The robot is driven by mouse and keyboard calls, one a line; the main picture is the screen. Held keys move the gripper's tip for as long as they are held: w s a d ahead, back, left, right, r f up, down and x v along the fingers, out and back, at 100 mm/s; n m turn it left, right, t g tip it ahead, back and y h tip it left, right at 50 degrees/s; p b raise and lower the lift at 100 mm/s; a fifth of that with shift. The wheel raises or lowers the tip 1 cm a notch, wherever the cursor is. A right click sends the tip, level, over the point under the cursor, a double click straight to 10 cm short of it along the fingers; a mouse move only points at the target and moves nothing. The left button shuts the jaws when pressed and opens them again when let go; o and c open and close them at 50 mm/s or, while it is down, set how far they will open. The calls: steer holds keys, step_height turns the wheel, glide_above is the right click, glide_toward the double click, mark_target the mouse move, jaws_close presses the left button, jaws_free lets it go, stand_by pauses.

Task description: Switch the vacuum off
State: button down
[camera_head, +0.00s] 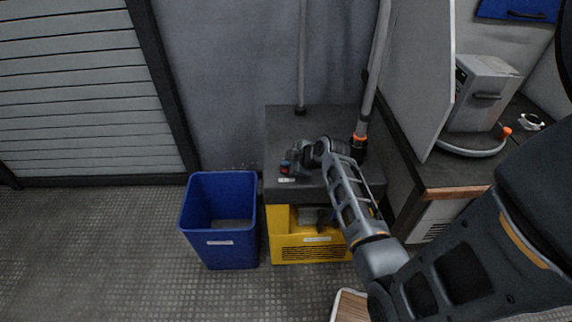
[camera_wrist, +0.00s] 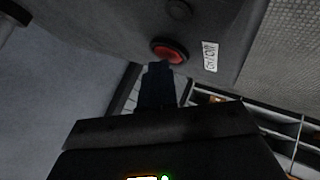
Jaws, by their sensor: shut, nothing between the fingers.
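The vacuum is a yellow box (camera_head: 283,238) with a dark grey top (camera_head: 285,130), standing against the wall in the head view. In the wrist view a round red button (camera_wrist: 169,51) with a dark rim sits on the grey top, beside a white ON/OFF label (camera_wrist: 210,56). My gripper (camera_head: 295,160) is over the front part of the vacuum top. In the wrist view the shut fingertips (camera_wrist: 158,68) are right at the button's edge. I cannot tell whether they touch it. Nothing is held. In the head view the button is small beside the gripper.
A blue bin (camera_head: 228,256) stands on the floor left of the vacuum. A grey hose (camera_head: 374,70) with an orange ring rises from the vacuum top. To the right is a dark bench with a grey machine (camera_head: 478,95). The floor at the left is clear.

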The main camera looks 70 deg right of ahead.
steer(key=shift+r, duration=0.4)
steer(key=shift+r+p, duration=2.5)
steer(key=shift+r, duration=0.4)
